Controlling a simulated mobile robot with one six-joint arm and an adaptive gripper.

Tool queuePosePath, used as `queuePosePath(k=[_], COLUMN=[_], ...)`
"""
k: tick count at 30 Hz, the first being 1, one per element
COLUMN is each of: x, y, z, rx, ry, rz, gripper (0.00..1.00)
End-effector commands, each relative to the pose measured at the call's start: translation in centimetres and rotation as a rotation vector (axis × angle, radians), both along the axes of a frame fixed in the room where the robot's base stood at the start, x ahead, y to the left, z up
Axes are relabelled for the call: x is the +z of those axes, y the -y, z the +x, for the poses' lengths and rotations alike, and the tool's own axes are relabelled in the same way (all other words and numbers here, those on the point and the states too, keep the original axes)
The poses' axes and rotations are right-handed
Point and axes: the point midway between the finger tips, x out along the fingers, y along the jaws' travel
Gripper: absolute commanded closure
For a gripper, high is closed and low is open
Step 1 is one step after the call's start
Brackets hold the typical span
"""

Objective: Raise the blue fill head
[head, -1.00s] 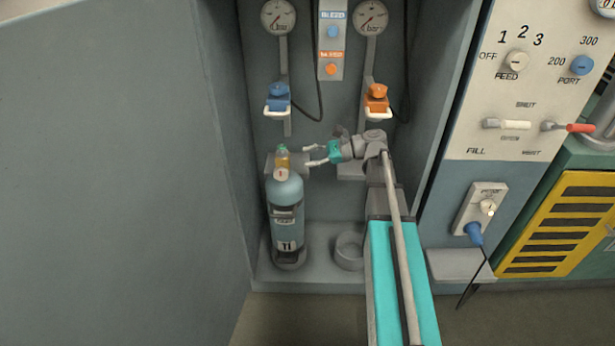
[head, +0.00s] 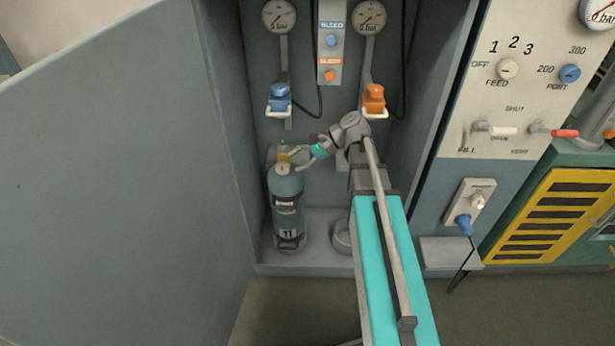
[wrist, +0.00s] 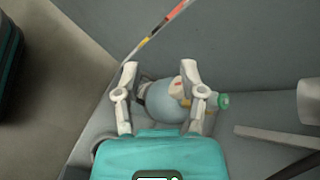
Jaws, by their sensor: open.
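The blue fill head (head: 280,98) rests in a white bracket on the cabinet's back wall, left of the orange fill head (head: 374,98). In the wrist view, the cylinder top (wrist: 170,101) shows between and beyond the open fingers (wrist: 159,70); contact cannot be told. The blue fill head is not recognisable there.
An empty ring holder (head: 341,236) stands right of the cylinder, partly behind my arm. Two gauges (head: 280,17) (head: 369,17) and a bleed panel (head: 331,42) are above. A large grey panel (head: 120,170) borders the left; a control panel (head: 515,85) stands right.

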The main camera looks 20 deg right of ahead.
Motion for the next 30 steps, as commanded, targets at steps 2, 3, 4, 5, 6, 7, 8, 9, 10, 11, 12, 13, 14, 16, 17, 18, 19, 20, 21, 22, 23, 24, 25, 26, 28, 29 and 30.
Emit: queuePosePath(k=[2,3,4,5,6,7,8,9,10,11,12,13,14,16,17,18,19,20,21,22,23,24,25,26,28,29,30], x=[0.7,0.8,0.9,1.0,1.1,1.2,1.3,1.4,1.5,1.6,1.8,1.8,1.9,2.2,2.3,2.4,2.6,2.7,2.8,2.9,3.0,3.2,3.3,3.4,3.7,3.8,4.0], y=[-0.3,-0.5,-0.6,-0.6,-0.8,-0.8,-0.9,-1.1,-1.1,-1.2,-1.3,-1.3,-1.4,-1.5,-1.6,-1.7,-1.8,-1.8,-1.9,-1.9,-1.9,-2.0,-2.0,-2.1,-2.2,-2.2,-2.2], z=[-0.5,-0.7,-0.8,-0.9,-1.1,-1.2,-1.4,-1.5,-1.7,-1.8,-2.0,-2.1,-2.3,-2.6,-2.7,-2.9,-3.0,-3.2,-3.4,-3.5,-3.7,-3.8,-4.0,-4.1,-4.4,-4.6,-4.8], rx=[0.02,0.029,0.037,0.044,0.055,0.064,0.071,0.082,0.09,0.098,0.109,0.118,0.125,0.146,0.154,0.166,0.176,0.184,0.196,0.205,0.215,0.226,0.237,0.246,0.27,0.279,0.292], ry=[0.013,0.021,0.025,0.031,0.038,0.043,0.047,0.055,0.06,0.065,0.071,0.077,0.081,0.094,0.098,0.104,0.109,0.114,0.121,0.126,0.129,0.136,0.142,0.146,0.157,0.161,0.167], rz=[-0.031,-0.045,-0.058,-0.069,-0.084,-0.096,-0.108,-0.123,-0.135,-0.145,-0.161,-0.173,-0.183,-0.21,-0.221,-0.237,-0.248,-0.259,-0.274,-0.284,-0.295,-0.31,-0.32,-0.332,-0.357,-0.369,-0.383], gripper=[0.47,0.47,0.47,0.47,0.47,0.47,0.47,0.47,0.47,0.47,0.47,0.47,0.47,0.47,0.47,0.47,0.47,0.47,0.47,0.47,0.47,0.47,0.47,0.47,0.47,0.47,0.47])
